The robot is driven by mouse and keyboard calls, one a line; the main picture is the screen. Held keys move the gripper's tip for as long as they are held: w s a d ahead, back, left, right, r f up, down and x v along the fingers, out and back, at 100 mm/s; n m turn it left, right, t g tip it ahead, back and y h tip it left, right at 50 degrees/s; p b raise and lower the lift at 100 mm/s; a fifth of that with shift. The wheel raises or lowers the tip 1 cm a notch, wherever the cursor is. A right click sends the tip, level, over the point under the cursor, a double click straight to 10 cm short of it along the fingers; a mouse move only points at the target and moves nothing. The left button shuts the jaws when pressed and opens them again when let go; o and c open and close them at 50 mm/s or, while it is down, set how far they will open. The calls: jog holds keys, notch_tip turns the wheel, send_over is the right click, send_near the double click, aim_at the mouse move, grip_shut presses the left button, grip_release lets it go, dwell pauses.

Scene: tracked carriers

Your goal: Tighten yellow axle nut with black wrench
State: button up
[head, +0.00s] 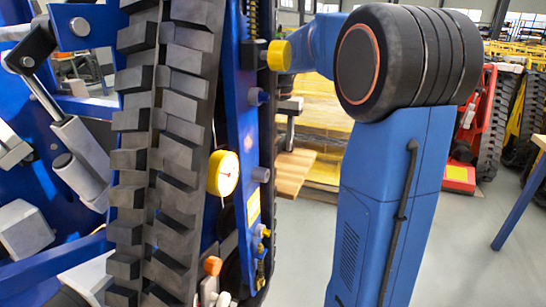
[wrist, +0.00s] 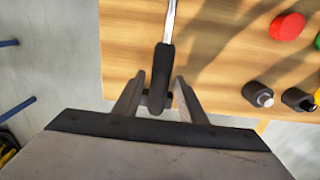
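The wrench (wrist: 162,68) has a black handle and a bright metal shaft that runs off the top of the wrist view. Its handle end lies between the two fingers of my gripper (wrist: 159,77). The fingers stand apart, with a narrow gap seen beside the handle. I cannot tell whether the wrench touches the table below. In the head view, a yellow round piece, seemingly the axle nut (head: 279,55), sticks out from the blue side plate of the carrier at the upper middle. The wrench cannot be made out in the head view.
The wooden table (head: 295,172) stands behind the carrier's black track (head: 165,150) and blue plate (head: 240,120). A red button (wrist: 287,26) and two dark cylindrical pieces (wrist: 258,94) are at the table's right. A yellow gauge (head: 223,173) and orange cap (head: 212,265) project from the carrier.

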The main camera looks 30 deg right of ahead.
grip_shut()
jog(key=shift+r, duration=3.55)
